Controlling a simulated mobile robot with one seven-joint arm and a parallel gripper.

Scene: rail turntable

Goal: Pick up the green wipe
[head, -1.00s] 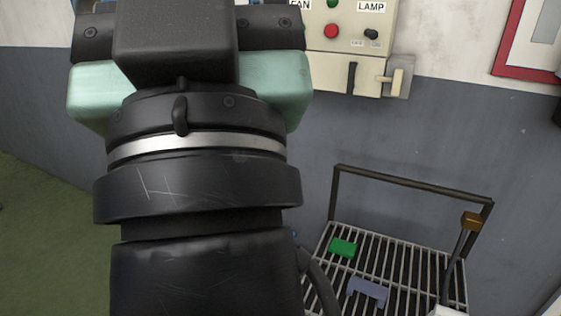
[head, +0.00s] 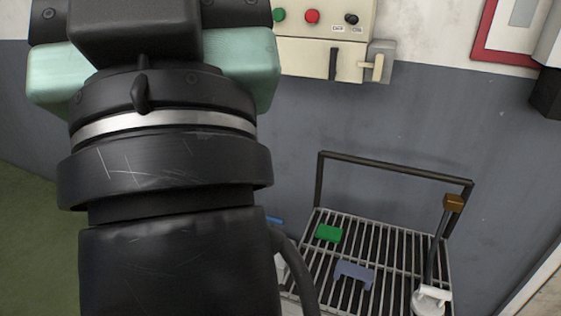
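The green wipe (head: 329,233) is a small green block-like piece lying on the slatted metal rack at the lower right of the head view. It lies near the rack's back left part. My arm fills the left half of the view, well to the left of the wipe and apart from it in the picture. The fingertips of my gripper are not in view, so its state does not show.
A bluish-grey piece (head: 353,273) lies on the rack (head: 398,250) near the wipe. A dark-handled tool with a brown end (head: 453,203) and a white part (head: 431,299) stands at its right. A rail (head: 395,168) rises behind. A control box (head: 325,50) hangs on the wall.

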